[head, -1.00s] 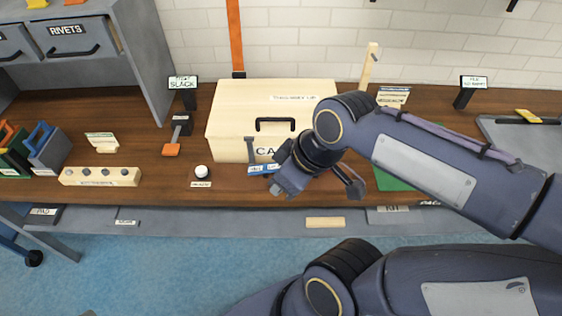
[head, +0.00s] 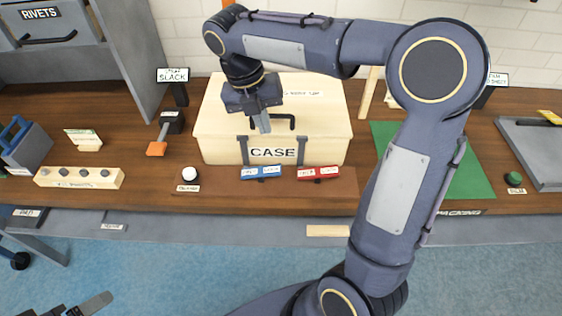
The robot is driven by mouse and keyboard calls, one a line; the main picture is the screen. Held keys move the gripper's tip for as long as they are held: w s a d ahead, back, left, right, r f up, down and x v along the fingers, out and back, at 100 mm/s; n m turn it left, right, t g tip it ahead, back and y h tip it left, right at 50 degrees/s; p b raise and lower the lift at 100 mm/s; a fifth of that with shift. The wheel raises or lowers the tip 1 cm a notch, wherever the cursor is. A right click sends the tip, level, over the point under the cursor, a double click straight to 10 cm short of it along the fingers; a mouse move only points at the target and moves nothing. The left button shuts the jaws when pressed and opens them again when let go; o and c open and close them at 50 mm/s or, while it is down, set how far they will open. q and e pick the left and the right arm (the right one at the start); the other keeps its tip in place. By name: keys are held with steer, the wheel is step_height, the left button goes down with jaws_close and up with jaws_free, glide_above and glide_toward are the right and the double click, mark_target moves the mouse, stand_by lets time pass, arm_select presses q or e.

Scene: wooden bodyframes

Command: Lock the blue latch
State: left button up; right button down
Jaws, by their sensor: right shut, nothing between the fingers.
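The wooden case (head: 219,148) stands closed on the bench, with a black handle (head: 287,116) on its lid. The blue latch (head: 261,172) is a small labelled bar low in front of the case, left of centre. I cannot tell from its small labels how it is set. My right gripper (head: 264,126) points down over the lid beside the handle, shut and empty, above and behind the blue latch. Part of my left gripper (head: 88,306) shows at the bottom left edge, far from the case. Its jaw state is unclear.
A red latch (head: 318,173) sits right of the blue one. A white ball (head: 190,173) and a wooden block with dark knobs (head: 78,178) are to the left. A green mat (head: 466,182) lies right, partly behind my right arm. Bench stands free before the latches.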

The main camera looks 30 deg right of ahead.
mark_target(280, 170)
steer(key=b+x, duration=0.1)
steer(key=x, duration=1.3)
